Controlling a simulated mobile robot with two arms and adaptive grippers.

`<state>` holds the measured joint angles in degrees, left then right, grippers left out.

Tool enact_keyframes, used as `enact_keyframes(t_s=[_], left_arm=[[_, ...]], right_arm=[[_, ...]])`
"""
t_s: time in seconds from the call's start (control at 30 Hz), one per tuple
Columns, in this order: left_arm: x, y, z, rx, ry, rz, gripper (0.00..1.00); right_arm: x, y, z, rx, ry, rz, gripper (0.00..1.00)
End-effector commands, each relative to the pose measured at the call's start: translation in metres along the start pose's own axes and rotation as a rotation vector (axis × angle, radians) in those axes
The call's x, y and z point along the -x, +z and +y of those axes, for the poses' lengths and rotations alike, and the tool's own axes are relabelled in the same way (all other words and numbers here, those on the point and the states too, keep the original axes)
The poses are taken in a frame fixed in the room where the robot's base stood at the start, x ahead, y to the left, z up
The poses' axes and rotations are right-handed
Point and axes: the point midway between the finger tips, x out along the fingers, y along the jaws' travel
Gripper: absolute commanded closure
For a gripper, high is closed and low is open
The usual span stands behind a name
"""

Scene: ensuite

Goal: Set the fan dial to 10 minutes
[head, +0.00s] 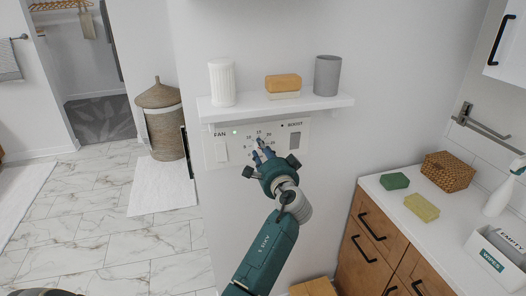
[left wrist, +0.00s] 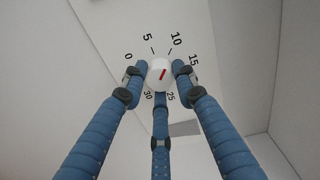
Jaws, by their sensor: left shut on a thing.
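The fan dial (left wrist: 156,70) is a small white knob with a red mark, seen in the left wrist view. The numbers 0, 5, 10, 15, 25 and 30 show around it. The red mark slants to the upper right, roughly in line with the 10 tick. In the head view my left gripper (head: 264,156) is at the control panel (head: 211,156) and hides most of the dial. Its blue fingers are shut around the knob, one on each side and one below. My right gripper is not in view.
A FAN switch (head: 221,149) and a BOOST switch (head: 295,141) flank the dial. A counter (head: 400,213) stands at the right.

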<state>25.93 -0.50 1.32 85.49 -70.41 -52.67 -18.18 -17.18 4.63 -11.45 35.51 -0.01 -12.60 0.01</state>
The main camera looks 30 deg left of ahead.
Motion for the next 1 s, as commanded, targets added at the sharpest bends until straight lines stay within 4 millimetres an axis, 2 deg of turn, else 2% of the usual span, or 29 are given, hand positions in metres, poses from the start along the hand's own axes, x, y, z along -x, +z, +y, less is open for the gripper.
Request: enact_keyframes(t_s=[0.13,0.17,0.23,0.5,0.63,0.77,1.0], left_arm=[[-0.001,0.004,0.000,-0.001,0.000,-0.008,0.98],[-0.002,0.004,0.000,0.000,0.000,-0.008,0.66],[-0.001,0.003,0.000,0.000,0.000,-0.007,0.53],[0.000,0.001,0.000,0.001,0.000,-0.002,0.53],[0.008,0.000,0.001,0.002,0.000,0.000,0.53],[0.029,0.001,0.001,0.004,0.002,-0.001,0.53],[0.081,0.002,0.002,0.003,0.003,-0.003,0.53]], right_arm=[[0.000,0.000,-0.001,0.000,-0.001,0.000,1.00],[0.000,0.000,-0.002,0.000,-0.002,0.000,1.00],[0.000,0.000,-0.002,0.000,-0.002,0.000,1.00],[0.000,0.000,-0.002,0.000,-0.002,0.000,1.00],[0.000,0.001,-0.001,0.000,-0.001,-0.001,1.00],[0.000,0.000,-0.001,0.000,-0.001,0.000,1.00],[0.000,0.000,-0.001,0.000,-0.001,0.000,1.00]])
